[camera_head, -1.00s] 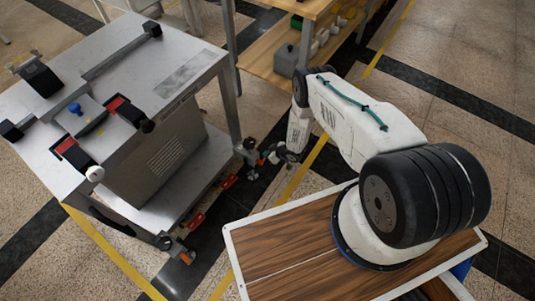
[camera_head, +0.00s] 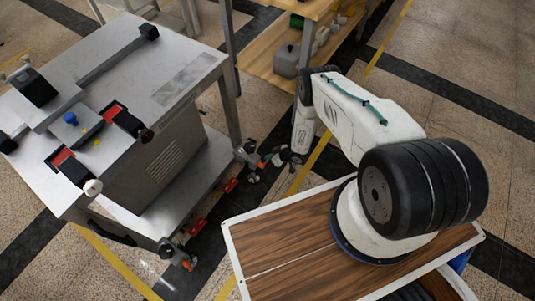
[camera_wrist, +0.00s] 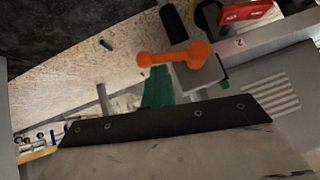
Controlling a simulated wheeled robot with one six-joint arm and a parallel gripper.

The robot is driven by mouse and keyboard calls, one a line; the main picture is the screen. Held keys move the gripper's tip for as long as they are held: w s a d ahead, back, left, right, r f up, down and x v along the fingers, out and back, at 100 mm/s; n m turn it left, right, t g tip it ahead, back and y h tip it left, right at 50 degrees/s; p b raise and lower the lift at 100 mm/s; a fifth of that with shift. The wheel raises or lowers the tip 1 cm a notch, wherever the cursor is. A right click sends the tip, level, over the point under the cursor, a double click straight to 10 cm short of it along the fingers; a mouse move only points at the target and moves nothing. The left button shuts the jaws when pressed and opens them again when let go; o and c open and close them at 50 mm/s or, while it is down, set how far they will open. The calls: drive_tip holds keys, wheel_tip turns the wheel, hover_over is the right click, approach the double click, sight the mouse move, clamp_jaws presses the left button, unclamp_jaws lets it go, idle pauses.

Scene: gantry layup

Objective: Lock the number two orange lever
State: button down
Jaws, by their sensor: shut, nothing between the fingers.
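The number two orange lever (camera_wrist: 175,55) shows in the wrist view as a dumbbell-shaped orange bar on a grey block, beside a plate marked 2 (camera_wrist: 239,43). In the head view an orange part (camera_head: 263,165) is at the cart's near right foot, above a caster (camera_head: 252,178). My gripper (camera_head: 284,158) is shut and empty, low beside that foot on its right. It is small there, and whether it touches the lever cannot be told.
The grey metal cart (camera_head: 180,85) has a lower shelf (camera_head: 185,180) and red parts along its base. Another orange lever (camera_head: 188,264) is at its front corner. A wooden shelf (camera_head: 270,68) with a grey canister (camera_head: 286,62) stands behind. Floor is open between cart and my base.

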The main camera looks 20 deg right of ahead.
drive_tip(key=shift+w+d+f, duration=0.1)
drive_tip(key=shift+d+f, duration=0.05)
drive_tip(key=shift+f, duration=0.55)
drive_tip(key=shift+w+d+f, duration=0.1)
drive_tip(key=shift+f, duration=0.6)
drive_tip(key=shift+s+a+f, duration=0.1)
drive_tip(key=shift+a+f, duration=0.05)
drive_tip(key=shift+f, duration=0.3)
drive_tip(key=shift+s+a+f, duration=0.1)
drive_tip(key=shift+f, duration=0.35)
drive_tip(key=shift+s+f, duration=0.1)
drive_tip(key=shift+a, duration=0.1)
drive_tip(key=shift+r, duration=0.8)
